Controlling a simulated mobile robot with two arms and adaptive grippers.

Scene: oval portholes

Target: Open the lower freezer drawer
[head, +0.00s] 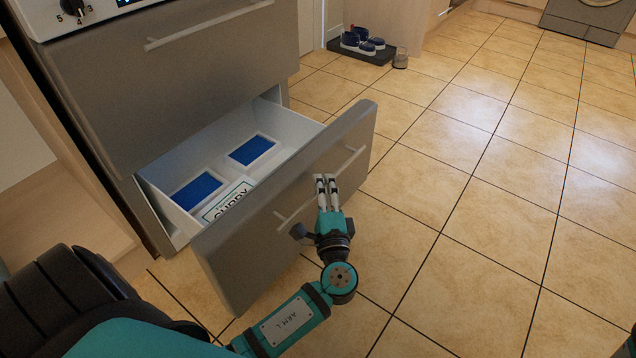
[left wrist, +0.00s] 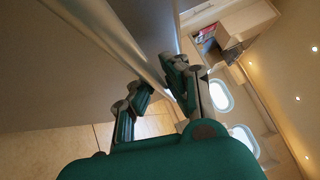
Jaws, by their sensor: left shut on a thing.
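The lower freezer drawer (head: 225,240) stands pulled well out from the grey cabinet, and its white inside shows from above. Its front carries a pale bar handle (head: 349,161), which also crosses the left wrist view (left wrist: 128,48). My left gripper (head: 322,182) is shut on this handle near its middle, in front of the drawer. In the left wrist view the fingers (left wrist: 158,80) lie on both sides of the bar. Inside the drawer lie two blue-topped white trays (head: 252,151) and a lettered box (head: 228,201).
The upper drawer (head: 180,80) is shut, with its own bar handle (head: 205,30). Tiled floor (head: 480,200) lies clear in front and to the right.

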